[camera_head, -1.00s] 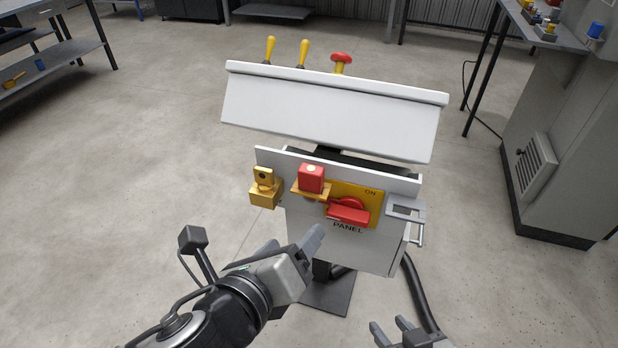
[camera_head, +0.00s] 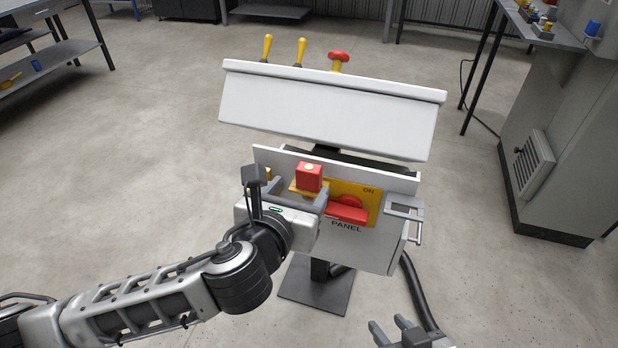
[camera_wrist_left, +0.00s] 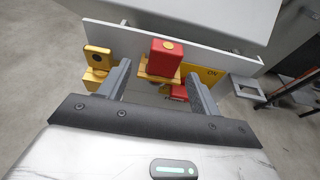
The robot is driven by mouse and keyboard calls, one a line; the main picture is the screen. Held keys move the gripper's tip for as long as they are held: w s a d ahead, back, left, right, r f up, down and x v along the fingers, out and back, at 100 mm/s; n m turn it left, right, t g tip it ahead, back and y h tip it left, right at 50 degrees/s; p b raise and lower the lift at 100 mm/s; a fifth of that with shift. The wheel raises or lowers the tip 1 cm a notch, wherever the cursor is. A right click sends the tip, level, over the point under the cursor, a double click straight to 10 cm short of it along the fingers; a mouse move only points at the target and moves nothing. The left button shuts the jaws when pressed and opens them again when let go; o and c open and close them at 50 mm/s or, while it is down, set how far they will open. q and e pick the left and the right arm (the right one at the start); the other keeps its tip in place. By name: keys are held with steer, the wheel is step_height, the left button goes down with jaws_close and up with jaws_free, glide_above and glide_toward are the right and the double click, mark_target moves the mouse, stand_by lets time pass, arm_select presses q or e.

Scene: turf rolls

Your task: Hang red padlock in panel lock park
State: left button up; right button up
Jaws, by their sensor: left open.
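The red padlock (camera_head: 309,178) sits on a small yellow ledge (camera_head: 296,187) on the front of the panel, left of the red switch handle (camera_head: 347,209). It also shows in the left wrist view (camera_wrist_left: 165,58), standing on the ledge. My left gripper (camera_head: 297,188) is open, its fingers reaching toward the panel on either side of the padlock without visibly gripping it. A yellow lock fixture (camera_wrist_left: 97,66) is left of the padlock, mostly hidden by my gripper in the head view. My right gripper (camera_head: 390,328) is at the bottom edge, its fingers apart.
The panel box (camera_head: 365,248) stands on a post with a dark base plate (camera_head: 316,288). A sloped white console (camera_head: 330,115) with yellow levers overhangs it. A grey bracket (camera_head: 404,206) juts from the panel's right side. A grey cabinet (camera_head: 560,130) is at right.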

mark_target(307, 179)
arm_select(q)
steer(key=x, duration=0.5)
steer(key=shift+w+d+r, duration=0.15)
steer(key=shift+d+r, duration=0.05)
steer(key=shift+r, duration=0.15)
steer(key=c, duration=1.1)
